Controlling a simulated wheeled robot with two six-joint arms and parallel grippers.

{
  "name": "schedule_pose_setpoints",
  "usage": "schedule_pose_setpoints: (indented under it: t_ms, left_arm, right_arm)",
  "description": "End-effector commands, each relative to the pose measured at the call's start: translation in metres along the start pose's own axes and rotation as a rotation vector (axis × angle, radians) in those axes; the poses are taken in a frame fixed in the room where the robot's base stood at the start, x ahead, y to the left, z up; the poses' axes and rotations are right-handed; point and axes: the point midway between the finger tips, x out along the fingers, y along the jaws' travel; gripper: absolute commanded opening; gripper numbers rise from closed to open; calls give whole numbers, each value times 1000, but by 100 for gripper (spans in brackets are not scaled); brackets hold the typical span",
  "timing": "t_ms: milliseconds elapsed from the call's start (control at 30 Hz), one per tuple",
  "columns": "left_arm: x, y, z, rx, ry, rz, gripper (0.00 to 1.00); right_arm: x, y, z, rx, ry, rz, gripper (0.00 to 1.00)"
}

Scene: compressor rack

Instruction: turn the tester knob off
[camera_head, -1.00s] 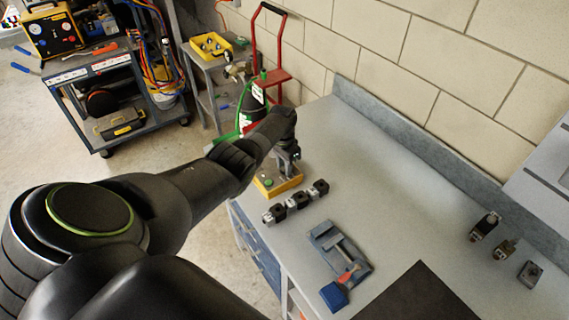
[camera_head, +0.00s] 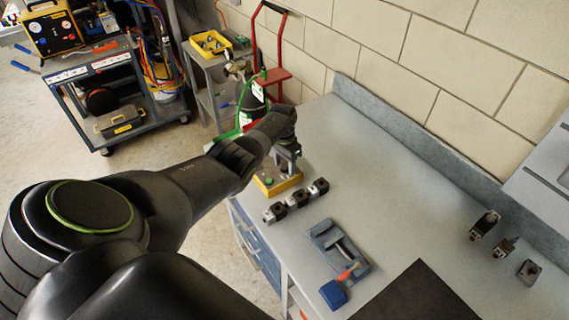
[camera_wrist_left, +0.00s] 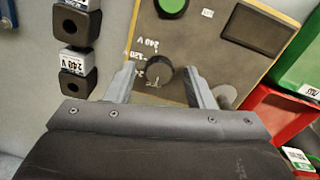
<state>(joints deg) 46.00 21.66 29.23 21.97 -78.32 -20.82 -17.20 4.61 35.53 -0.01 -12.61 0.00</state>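My left gripper (camera_head: 288,163) is over the tester. In the left wrist view its fingers (camera_wrist_left: 160,80) are apart, one on each side of the knob, with visible gaps to it. The knob's exact setting is hard to read. My right gripper is not in view.
Several black blocks (camera_head: 297,201) stand in a row beside the tester, close to the left gripper. A blue vise-like tool (camera_head: 338,250) and a dark mat (camera_head: 420,295) lie nearer. Small parts (camera_head: 505,248) sit at right. A red hand truck (camera_head: 279,75) stands behind the bench.

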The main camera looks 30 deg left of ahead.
Motion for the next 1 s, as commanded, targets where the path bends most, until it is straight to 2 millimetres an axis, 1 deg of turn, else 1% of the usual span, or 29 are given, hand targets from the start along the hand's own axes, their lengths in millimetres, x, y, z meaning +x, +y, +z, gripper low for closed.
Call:
schedule_pose_setpoints:
  t_ms: [267,433,600,767,933,1000]
  left_arm:
    - [0,0,0,1,-1,0,48]
    - [-12,0,0,2,1,0,48]
    - [-34,0,0,2,2,-1,48]
    - [-60,-1,0,2,3,-2,48]
    - [-89,-1,0,2,3,-2,48]
    - [-104,-1,-1,1,5,-3,48]
  right_arm:
    - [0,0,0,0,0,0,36]
    - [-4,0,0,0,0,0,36]
    - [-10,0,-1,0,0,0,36]
    - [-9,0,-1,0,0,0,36]
    - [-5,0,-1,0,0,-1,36]
    - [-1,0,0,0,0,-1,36]
